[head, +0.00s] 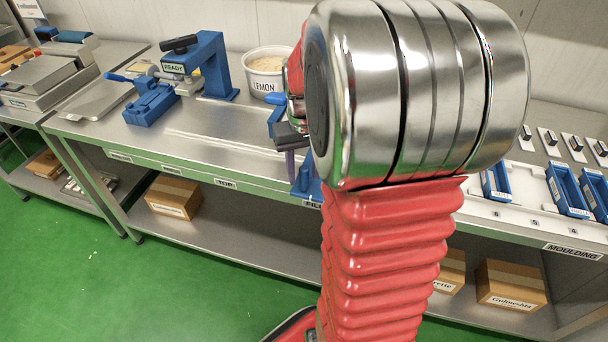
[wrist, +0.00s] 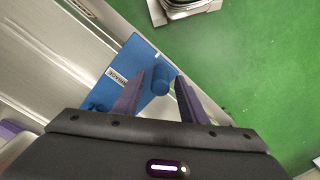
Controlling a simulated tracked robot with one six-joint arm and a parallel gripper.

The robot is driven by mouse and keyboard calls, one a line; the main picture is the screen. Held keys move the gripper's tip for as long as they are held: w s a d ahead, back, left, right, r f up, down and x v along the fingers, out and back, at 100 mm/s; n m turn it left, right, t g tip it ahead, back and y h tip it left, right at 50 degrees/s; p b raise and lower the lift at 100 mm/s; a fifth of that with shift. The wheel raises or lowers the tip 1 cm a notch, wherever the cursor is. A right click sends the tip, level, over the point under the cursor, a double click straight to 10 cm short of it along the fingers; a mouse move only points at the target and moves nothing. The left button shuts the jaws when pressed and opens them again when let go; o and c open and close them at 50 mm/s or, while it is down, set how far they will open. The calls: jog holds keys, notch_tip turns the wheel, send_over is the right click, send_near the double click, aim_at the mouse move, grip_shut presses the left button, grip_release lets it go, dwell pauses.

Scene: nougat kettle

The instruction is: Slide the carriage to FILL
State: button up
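The blue carriage (wrist: 125,75) shows in the wrist view as a flat blue plate with a small label, too blurred to read for sure, and a round blue knob (wrist: 160,80). My gripper (wrist: 161,76) has two purple fingers, apart, one on each side of the knob, with gaps visible between them and it. In the head view my gripper (head: 289,165) is partly behind my arm. A blue part (head: 308,182), apparently of the carriage, shows just beside it at the bench's front edge, above a partly hidden label (head: 313,204).
The steel bench (head: 200,140) has small labels along its front edge. A blue stand marked READY (head: 212,60) and a white LEMON tub (head: 266,70) stand behind. Blue moulds (head: 565,190) lie at right. The bench left of my gripper is fairly clear.

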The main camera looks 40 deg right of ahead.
notch_tip(320, 180, up, 12)
dwell(0.4)
jog(key=shift+f, duration=0.1)
dwell(0.4)
jog(key=shift+w+d+f, duration=0.1)
jog(key=shift+w+f, duration=0.2)
jog(key=shift+f, duration=0.05)
jog(key=shift+s+a+f+t, duration=0.15)
jog(key=shift+s+a+f, duration=0.1)
jog(key=shift+f, duration=0.2)
jog(key=shift+s+a+f+t, duration=0.15)
jog(key=shift+s+a+f, duration=0.1)
jog(key=shift+f, duration=0.2)
jog(key=s+a+n+t, duration=0.2)
jog(key=s+a, duration=0.2)
jog(key=a, duration=0.7)
jog(key=s+a+r+n+t, duration=0.1)
jog(key=s+a, duration=0.4)
jog(key=a, duration=0.6)
jog(key=shift+n+t, duration=0.9)
jog(key=shift+t, duration=0.1)
jog(key=shift+c, duration=0.3)
